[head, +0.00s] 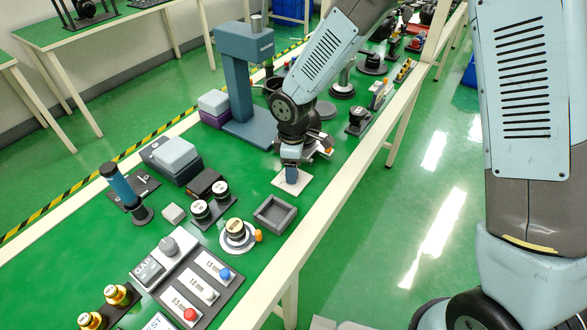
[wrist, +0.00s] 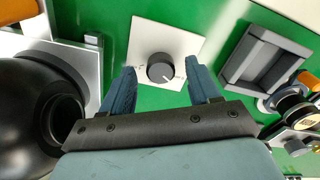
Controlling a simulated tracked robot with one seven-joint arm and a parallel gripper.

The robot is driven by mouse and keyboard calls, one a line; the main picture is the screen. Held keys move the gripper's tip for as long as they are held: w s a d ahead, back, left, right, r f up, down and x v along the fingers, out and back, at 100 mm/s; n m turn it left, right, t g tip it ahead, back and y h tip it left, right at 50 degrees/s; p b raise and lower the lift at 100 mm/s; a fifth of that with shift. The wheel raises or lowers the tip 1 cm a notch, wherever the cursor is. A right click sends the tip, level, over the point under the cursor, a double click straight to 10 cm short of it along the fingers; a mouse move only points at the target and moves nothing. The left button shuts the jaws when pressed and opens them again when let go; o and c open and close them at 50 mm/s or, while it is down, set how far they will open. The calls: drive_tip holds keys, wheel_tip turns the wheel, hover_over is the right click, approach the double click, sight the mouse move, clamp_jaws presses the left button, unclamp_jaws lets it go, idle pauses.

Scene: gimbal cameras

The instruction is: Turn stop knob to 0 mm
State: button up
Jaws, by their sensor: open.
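The stop knob (wrist: 161,68) is a dark round knob with a white pointer line on a white square plate (wrist: 187,42), seen in the wrist view. The pointer line is toward the knob's lower right. Small markings beside the knob are too small to read. My gripper (wrist: 160,82) is open, with one blue finger on each side of the knob and apart from it. In the head view my gripper (head: 291,176) is low over the white plate (head: 303,184) and hides the knob.
A grey open tray (head: 275,213) lies close to the plate. A blue column stand (head: 243,80) is behind my gripper. A gauge with a round dial (head: 236,232) and a panel with coloured knobs (head: 205,280) are nearer. The table's pale edge (head: 330,205) runs along the right.

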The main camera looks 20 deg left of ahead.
wheel_tip(320, 180, up, 13)
idle(0.4)
drive_tip(key=shift+f, duration=0.1)
drive_tip(key=w+d+r+m+t, duration=0.1)
drive_tip(key=d+r+m, duration=0.5)
drive_tip(key=d, duration=0.5)
drive_tip(key=w+d+r+m+t, duration=0.2)
drive_tip(key=d+r+m, duration=0.1)
drive_tip(key=d+r, duration=0.75)
drive_tip(key=s+d+r+m+t, duration=0.1)
drive_tip(key=s+d+m, duration=0.4)
drive_tip(key=d, duration=0.5)
drive_tip(key=s+d+r+m+t, duration=0.1)
drive_tip(key=s+d+r+m, duration=0.2)
drive_tip(key=s+d+m, duration=0.3)
drive_tip(key=s+d, duration=0.2)
drive_tip(key=d, duration=0.1)
drive_tip(key=shift+d+r+t, duration=0.2)
drive_tip(key=shift+d+t, duration=0.1)
drive_tip(key=shift+d, duration=0.1)
